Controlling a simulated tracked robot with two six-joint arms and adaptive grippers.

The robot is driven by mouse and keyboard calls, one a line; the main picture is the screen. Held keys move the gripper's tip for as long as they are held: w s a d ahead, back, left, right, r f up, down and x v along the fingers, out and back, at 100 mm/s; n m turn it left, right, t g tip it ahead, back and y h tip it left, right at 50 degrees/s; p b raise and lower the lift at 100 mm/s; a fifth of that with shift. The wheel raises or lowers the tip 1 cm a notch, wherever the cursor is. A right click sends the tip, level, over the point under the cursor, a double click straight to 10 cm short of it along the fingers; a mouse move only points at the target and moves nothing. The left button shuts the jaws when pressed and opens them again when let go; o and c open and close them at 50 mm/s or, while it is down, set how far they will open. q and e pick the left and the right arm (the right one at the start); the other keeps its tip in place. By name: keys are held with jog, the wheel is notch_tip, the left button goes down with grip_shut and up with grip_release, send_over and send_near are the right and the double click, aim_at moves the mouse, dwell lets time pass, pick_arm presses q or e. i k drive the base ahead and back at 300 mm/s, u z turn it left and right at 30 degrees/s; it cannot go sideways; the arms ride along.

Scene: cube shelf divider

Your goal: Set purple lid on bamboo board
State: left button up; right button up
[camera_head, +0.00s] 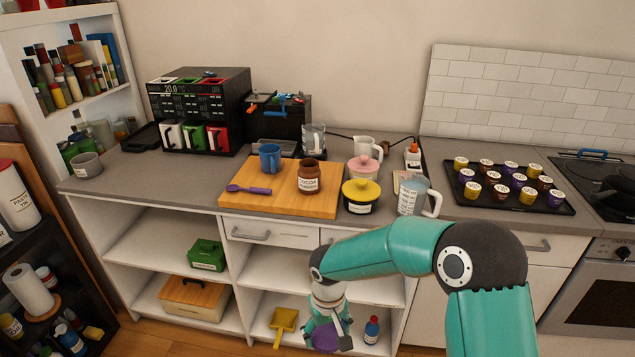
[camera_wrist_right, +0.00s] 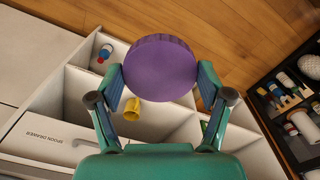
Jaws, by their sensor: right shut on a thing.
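The purple lid (camera_wrist_right: 160,68) is a round disc held between the fingers of my right gripper (camera_wrist_right: 160,82) in the right wrist view. In the head view the lid (camera_head: 326,337) shows partly below my right gripper (camera_head: 328,322), low in front of the shelf unit. The bamboo board (camera_head: 283,202) lies on the grey counter, above and behind the gripper. On it are a blue mug (camera_head: 270,158), a purple spoon (camera_head: 248,190) and an open brown cocoa jar (camera_head: 308,177). My left gripper is in neither view.
The counter's front edge and drawers (camera_head: 270,236) lie between gripper and board. A yellow scoop (camera_head: 284,320) is on the lower shelf.

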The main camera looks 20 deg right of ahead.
aim_at(327, 172)
jog(key=u, duration=0.05)
jog(key=i, duration=1)
jog(key=z, duration=0.1)
